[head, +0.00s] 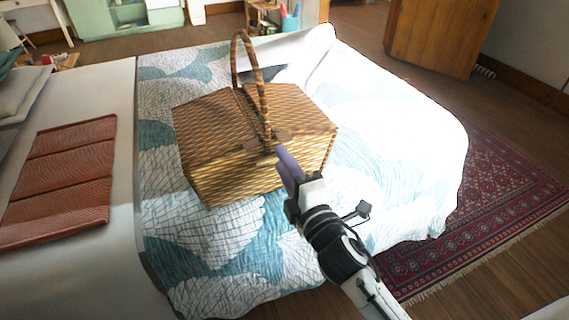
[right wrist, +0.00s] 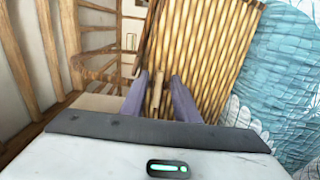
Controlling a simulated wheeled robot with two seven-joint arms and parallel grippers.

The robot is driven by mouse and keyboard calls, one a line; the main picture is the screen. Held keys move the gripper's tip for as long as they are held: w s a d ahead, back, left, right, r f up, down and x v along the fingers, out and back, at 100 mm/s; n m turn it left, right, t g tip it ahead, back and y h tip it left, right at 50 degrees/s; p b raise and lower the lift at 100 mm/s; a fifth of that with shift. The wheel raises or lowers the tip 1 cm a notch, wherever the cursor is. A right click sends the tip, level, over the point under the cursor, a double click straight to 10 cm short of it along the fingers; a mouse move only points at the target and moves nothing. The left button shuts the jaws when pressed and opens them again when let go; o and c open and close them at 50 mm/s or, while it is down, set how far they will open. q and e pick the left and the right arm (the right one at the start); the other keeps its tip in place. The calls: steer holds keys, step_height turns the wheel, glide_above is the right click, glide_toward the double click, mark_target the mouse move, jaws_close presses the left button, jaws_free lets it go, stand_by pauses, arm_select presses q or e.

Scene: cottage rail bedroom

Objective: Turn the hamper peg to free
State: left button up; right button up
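The wicker hamper (head: 235,150) stands on the bed with its lids down and its hoop handle (head: 238,65) upright. My right gripper (head: 284,158) is at the hamper's front face, just below the lid edge. In the right wrist view, a small pale wooden peg (right wrist: 157,92) shows between the two purple fingers of my right gripper (right wrist: 159,97). The fingers are apart, with a narrow gap seen beside the peg; I cannot tell whether either finger touches it. In the head view the fingers hide the peg. My left gripper is not in view.
The bed (head: 400,130) has a white and teal patterned cover, with free room right of the hamper. A patterned red rug (head: 500,200) and a wooden cabinet (head: 440,35) are beyond the bed at the right.

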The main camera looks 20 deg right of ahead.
arm_select(q)
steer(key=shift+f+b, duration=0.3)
steer(key=shift+b, duration=0.1)
arm_select(e)
steer(key=s, duration=1)
steer(key=shift+s+d, duration=0.15)
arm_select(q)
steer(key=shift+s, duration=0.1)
arm_select(e)
steer(key=shift+f, duration=0.1)
